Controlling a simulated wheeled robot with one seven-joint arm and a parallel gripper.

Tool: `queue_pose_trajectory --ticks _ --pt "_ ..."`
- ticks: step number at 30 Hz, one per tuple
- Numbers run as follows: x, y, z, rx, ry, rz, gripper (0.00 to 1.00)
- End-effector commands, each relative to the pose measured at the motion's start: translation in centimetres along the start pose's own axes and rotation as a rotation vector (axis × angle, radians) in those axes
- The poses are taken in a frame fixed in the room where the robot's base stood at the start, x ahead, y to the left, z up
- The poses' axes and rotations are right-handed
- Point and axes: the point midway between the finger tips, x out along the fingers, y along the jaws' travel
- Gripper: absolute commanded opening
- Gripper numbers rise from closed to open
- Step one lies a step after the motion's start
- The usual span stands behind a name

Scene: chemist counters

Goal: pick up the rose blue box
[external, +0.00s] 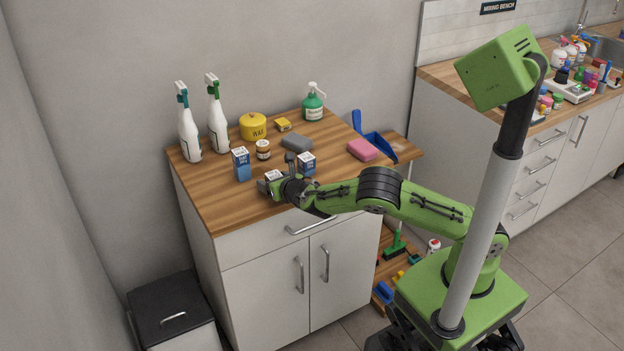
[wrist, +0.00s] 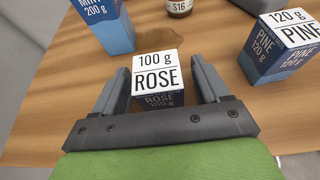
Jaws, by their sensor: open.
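The rose box (wrist: 156,72) has a white top lettered "100 g ROSE" and a dark blue front. It stands on the wooden counter (wrist: 60,118). My gripper (wrist: 158,80) is open, with one finger on each side of the box; in the wrist view small gaps show between the fingers and the box. The box's lower part is hidden behind the gripper's palm bar. In the external view my gripper (external: 271,184) is low over the counter's front edge, and the white top of the rose box (external: 273,176) shows beside it, partly hidden.
A mint box (wrist: 106,22) stands close at the left and a pine box (wrist: 283,47) at the right. A small brown jar (external: 263,149) stands behind. Spray bottles (external: 188,125), a yellow wax tin (external: 253,126) and sponges (external: 362,149) are farther off.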

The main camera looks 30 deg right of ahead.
Motion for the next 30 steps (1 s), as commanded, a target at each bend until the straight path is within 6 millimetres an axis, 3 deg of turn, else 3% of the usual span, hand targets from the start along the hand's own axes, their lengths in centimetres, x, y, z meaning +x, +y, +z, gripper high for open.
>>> queue_pose_trajectory --ticks 6,18,25,30 --pt "0.1 0.0 0.1 0.0 0.001 0.001 0.74" --pt "0.1 0.0 0.1 0.001 0.0 0.001 0.16" --pt "-0.1 0.0 0.5 0.001 -0.001 0.001 0.16" --pt "-1.5 0.1 4.1 0.004 -0.003 0.002 0.16"
